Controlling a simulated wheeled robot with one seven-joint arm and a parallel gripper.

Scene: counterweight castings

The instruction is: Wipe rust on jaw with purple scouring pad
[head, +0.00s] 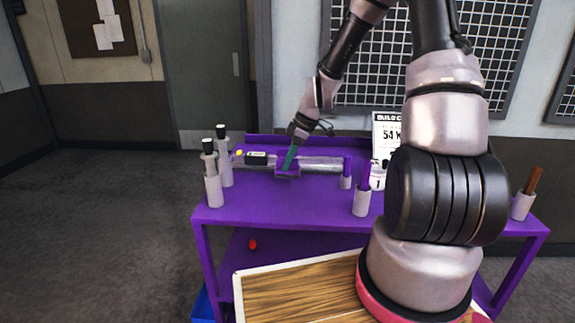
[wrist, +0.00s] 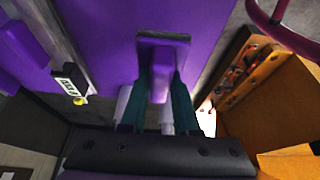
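My gripper (head: 290,158), with teal fingers, is low over the purple bench. In the wrist view the gripper (wrist: 164,95) has its fingers on both sides of the purple handle of a block, which I take to be the scouring pad (wrist: 162,42). In the head view the pad (head: 287,174) shows just below the fingertips, in front of a long silver bar (head: 320,164). I cannot tell whether the pad touches anything. I cannot make out which part is the jaw, and no rust is clear.
The purple bench (head: 270,210) carries grey posts with black tops (head: 213,185) at left and purple-topped posts (head: 361,202) at right. A white sign (head: 386,135) stands behind. A red object (head: 252,244) lies on the lower shelf. The bench's front middle is clear.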

